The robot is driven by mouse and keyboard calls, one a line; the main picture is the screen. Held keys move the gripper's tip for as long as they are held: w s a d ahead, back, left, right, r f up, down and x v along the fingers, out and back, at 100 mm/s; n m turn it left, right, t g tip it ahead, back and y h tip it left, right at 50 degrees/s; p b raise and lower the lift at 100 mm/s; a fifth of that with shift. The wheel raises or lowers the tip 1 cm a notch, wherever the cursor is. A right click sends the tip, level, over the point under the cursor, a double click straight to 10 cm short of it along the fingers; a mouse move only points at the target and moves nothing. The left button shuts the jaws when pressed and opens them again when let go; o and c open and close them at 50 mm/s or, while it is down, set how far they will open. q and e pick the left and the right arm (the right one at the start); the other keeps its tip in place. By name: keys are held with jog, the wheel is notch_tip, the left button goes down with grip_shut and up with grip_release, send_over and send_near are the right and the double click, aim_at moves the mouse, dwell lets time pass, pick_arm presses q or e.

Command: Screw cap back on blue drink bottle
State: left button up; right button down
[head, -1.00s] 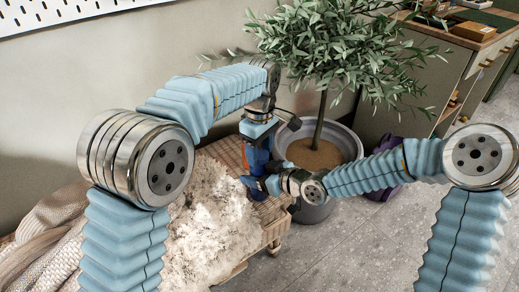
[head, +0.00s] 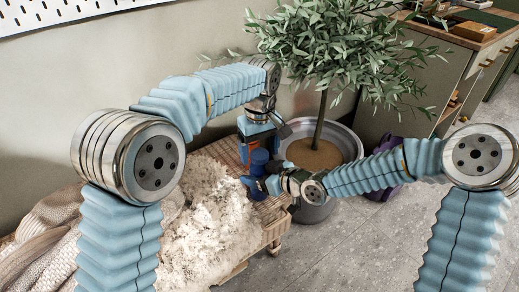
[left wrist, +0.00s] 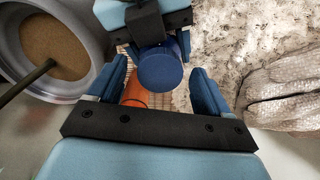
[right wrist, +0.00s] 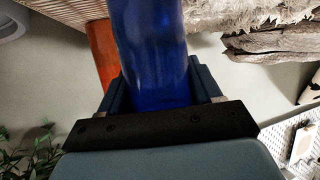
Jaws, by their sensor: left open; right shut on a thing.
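The blue drink bottle (head: 258,161) stands upright on the woven bench, its body held low by my right gripper (head: 256,182), which is shut on it. The bottle body fills the middle of the right wrist view (right wrist: 155,50). A round blue cap (left wrist: 160,70) shows from above in the left wrist view, at the top of the bottle; whether it is threaded down I cannot tell. My left gripper (head: 256,143) points down over the bottle and is open, with one finger on each side of the cap and visible gaps between.
An orange thing (left wrist: 135,92) stands close beside the bottle. A potted tree (head: 335,165) is just right of the bench. A fluffy pale throw (head: 215,225) covers the bench (head: 272,232) in front. A wooden cabinet (head: 445,75) stands at the back right.

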pick_arm(q)
jog(key=shift+r, duration=2.25)
notch_tip(320, 180, up, 4)
jog(key=shift+f+n, duration=0.25)
jog(key=shift+n, duration=0.75)
jog(key=shift+f, duration=4.05)
